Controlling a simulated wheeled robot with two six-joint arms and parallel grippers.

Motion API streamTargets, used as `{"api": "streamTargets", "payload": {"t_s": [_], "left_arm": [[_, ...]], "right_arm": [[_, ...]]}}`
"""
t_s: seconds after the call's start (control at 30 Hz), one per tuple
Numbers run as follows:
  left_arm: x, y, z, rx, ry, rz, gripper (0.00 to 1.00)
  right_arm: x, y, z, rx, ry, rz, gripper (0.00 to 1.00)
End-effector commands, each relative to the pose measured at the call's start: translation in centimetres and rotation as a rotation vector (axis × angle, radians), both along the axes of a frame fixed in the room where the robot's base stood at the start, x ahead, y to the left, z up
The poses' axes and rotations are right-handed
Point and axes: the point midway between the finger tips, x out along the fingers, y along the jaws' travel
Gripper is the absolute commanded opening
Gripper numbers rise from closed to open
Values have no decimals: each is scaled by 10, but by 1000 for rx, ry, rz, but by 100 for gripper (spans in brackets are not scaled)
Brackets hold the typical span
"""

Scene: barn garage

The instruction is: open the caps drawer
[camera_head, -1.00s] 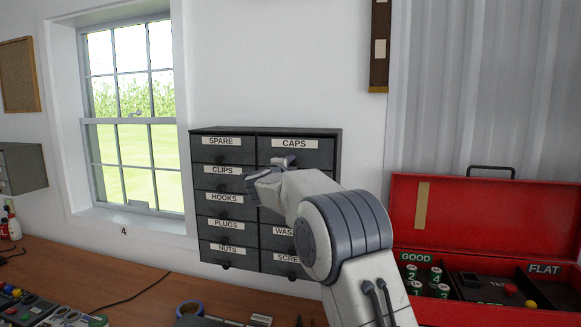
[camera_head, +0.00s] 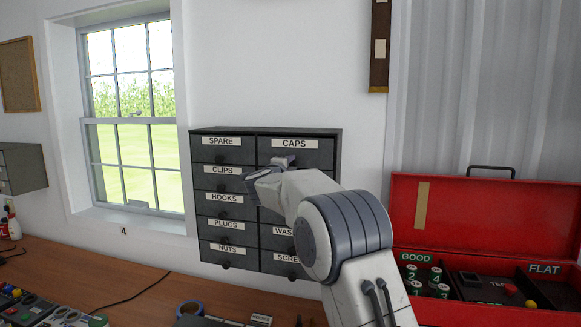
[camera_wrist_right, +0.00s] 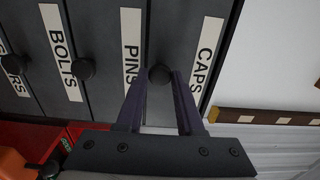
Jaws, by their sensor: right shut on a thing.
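The caps drawer (camera_head: 318,156) is the top right drawer of a dark grey cabinet (camera_head: 335,140) on the wall. Its front looks level with the rest of the cabinet, so it appears closed. In the right wrist view its label (camera_wrist_right: 206,55) is at the right, with its dark round knob (camera_wrist_right: 160,73) to the left of that. My right gripper (camera_head: 285,161) is at the drawer front; its two fingers (camera_wrist_right: 160,84) are shut on the knob, one on each side. My left gripper is not in view.
The other labelled drawers, such as spare (camera_head: 240,153) and clips (camera_head: 238,181), look closed. A red open case (camera_head: 440,205) stands right of the cabinet beside my right arm. The wooden bench (camera_head: 130,290) runs below, with blue tape (camera_head: 190,308) on it.

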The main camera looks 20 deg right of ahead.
Motion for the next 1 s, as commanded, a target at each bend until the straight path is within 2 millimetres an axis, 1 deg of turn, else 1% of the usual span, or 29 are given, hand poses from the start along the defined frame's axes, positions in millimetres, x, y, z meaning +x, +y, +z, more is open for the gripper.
{"api": "streamTargets", "payload": {"t_s": [0.17, 0.27, 0.37, 0.4, 0.5, 0.6, 0.7, 0.8, 1.0], "left_arm": [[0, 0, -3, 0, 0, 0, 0], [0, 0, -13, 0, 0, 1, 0], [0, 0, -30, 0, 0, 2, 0], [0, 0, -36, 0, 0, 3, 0], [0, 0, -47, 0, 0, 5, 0], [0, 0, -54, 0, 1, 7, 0], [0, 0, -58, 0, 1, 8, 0], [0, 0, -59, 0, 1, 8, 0], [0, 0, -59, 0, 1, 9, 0]], "right_arm": [[-2, 2, -2, 1, 1, 1, 0], [-13, 10, -4, 1, -1, 3, 0], [-34, 26, -5, 0, -2, 5, 0], [-45, 33, -6, 1, -3, 6, 0], [-70, 50, -4, 0, -4, 6, 0], [-90, 64, -3, 1, -3, 6, 0], [-104, 73, -2, 0, -1, 5, 0], [-112, 76, -1, 1, -1, 3, 0], [-113, 77, -1, 0, 1, 2, 0]]}}
